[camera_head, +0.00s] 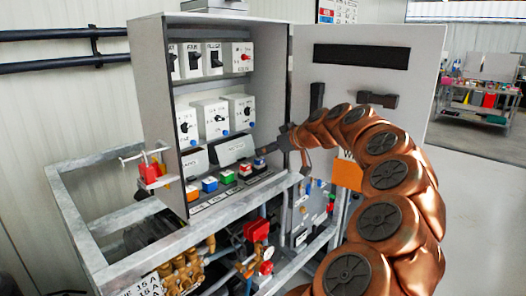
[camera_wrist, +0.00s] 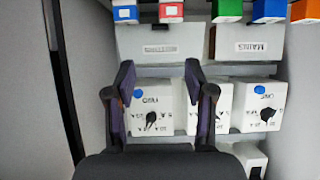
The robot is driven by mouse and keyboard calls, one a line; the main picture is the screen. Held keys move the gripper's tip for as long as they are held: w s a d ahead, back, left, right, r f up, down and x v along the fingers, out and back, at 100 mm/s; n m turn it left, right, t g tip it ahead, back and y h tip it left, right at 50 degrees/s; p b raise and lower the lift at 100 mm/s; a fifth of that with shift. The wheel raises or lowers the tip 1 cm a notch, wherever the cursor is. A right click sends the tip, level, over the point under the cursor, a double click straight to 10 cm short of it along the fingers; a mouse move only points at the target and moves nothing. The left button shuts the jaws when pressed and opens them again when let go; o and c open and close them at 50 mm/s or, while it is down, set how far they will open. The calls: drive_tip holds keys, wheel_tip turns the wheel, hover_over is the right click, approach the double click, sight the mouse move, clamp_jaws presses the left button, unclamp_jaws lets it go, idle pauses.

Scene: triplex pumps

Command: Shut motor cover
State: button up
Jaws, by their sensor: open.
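Two grey covers sit side by side in the lower part of the cabinet, above the row of coloured switches. The right one (camera_head: 232,149) is nearest my gripper. It shows at left in the wrist view (camera_wrist: 160,42), with a label too blurred to read. The other cover (camera_head: 195,162) carries an upside-down label that seems to read MAINS in the wrist view (camera_wrist: 261,42). I cannot tell surely which is the motor cover, or how far either is open. My gripper (camera_wrist: 159,85) is open and empty, pointing into the cabinet; its fingertips appear just short of the left-hand cover.
White switch boxes (camera_head: 213,118) with knobs fill the shelves above the covers. Coloured switches (camera_head: 228,177) line the ledge below. The cabinet door (camera_head: 365,75) stands open at right, behind my arm. A metal frame (camera_head: 85,215) with pipes and valves lies in front and below.

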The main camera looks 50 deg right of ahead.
drive_tip(key=shift+r, duration=0.1)
idle(0.3)
drive_tip(key=g+p, duration=0.2)
drive_tip(key=g, duration=0.1)
approach(243, 158)
drive_tip(key=shift+p+x, duration=1.45)
drive_tip(key=shift+x, duration=2.65)
clamp_jaws()
